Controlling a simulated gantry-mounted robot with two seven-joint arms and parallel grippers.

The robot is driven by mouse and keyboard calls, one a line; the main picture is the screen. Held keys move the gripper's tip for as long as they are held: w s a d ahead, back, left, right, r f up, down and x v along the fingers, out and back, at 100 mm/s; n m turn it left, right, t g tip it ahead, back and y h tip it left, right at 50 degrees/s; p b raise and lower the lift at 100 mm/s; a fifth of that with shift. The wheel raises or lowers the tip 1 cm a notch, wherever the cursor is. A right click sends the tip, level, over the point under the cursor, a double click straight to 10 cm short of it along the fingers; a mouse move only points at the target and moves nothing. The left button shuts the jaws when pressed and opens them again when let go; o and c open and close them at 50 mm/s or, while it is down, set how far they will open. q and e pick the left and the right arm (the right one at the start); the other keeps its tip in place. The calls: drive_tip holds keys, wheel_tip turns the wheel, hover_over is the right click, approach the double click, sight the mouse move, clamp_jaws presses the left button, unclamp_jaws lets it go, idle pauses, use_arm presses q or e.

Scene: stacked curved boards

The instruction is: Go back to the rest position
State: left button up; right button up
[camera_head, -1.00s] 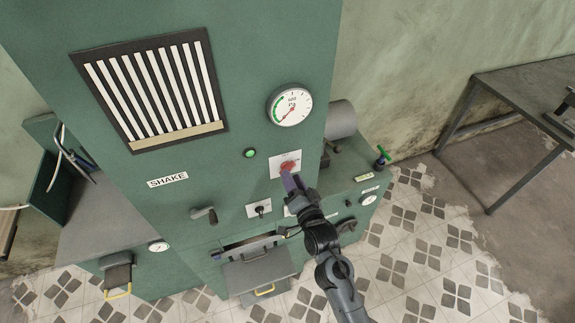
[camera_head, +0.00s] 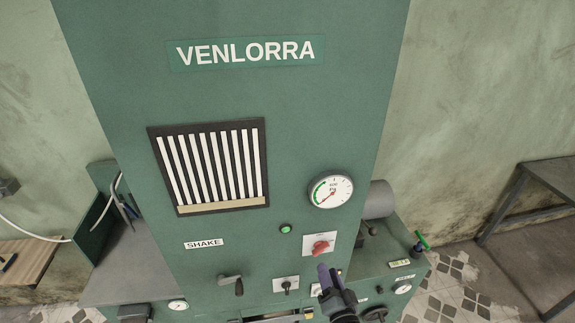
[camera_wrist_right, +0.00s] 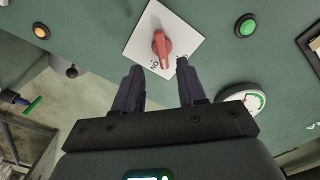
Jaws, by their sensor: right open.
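My right gripper (camera_head: 324,274) is in front of the green machine (camera_head: 290,110), just below the red rotary knob (camera_head: 320,247) on its white plate. In the right wrist view the two dark fingers (camera_wrist_right: 158,88) stand apart with nothing between them. The red knob (camera_wrist_right: 162,46) lies beyond the fingertips there, clear of them. My left gripper is not in either view.
A pressure gauge (camera_head: 330,191) and a lit green button (camera_head: 285,229) are near the knob. A black lever (camera_head: 232,283) and a switch (camera_head: 287,286) sit lower. A grey table (camera_head: 545,190) stands at the right, with open floor before it.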

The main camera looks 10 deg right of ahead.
drive_tip(key=s+d+n+g+p, duration=0.1)
drive_tip(key=s+n+g+p, duration=0.2)
drive_tip(key=s, duration=1.2)
drive_tip(key=s+d+n+g+p, duration=0.2)
drive_tip(key=s+n+g+p, duration=0.2)
drive_tip(key=s+n+g, duration=0.4)
drive_tip(key=s+g, duration=0.3)
drive_tip(key=s, duration=0.4)
drive_tip(key=shift+d, duration=0.25)
drive_tip(key=o, duration=0.6)
drive_tip(key=shift+c, duration=0.2)
drive_tip(key=shift+o, duration=1.8)
drive_tip(key=w+t, duration=0.1)
drive_tip(key=w+n+t, duration=0.1)
drive_tip(key=w, duration=0.1)
drive_tip(key=w+n, duration=0.1)
drive_tip(key=w, duration=0.1)
drive_tip(key=shift+a+r+t, duration=0.15)
drive_tip(key=shift+r+t, duration=0.15)
drive_tip(key=shift+t, duration=0.1)
drive_tip(key=n+t+b, duration=0.5)
drive_tip(key=t+b, duration=0.6)
drive_tip(key=b, duration=0.3)
approach(321, 252)
drive_tip(key=w+p, duration=0.1)
drive_tip(key=w, duration=0.6)
drive_tip(key=shift+f, duration=0.1)
drive_tip(key=shift+w, duration=0.85)
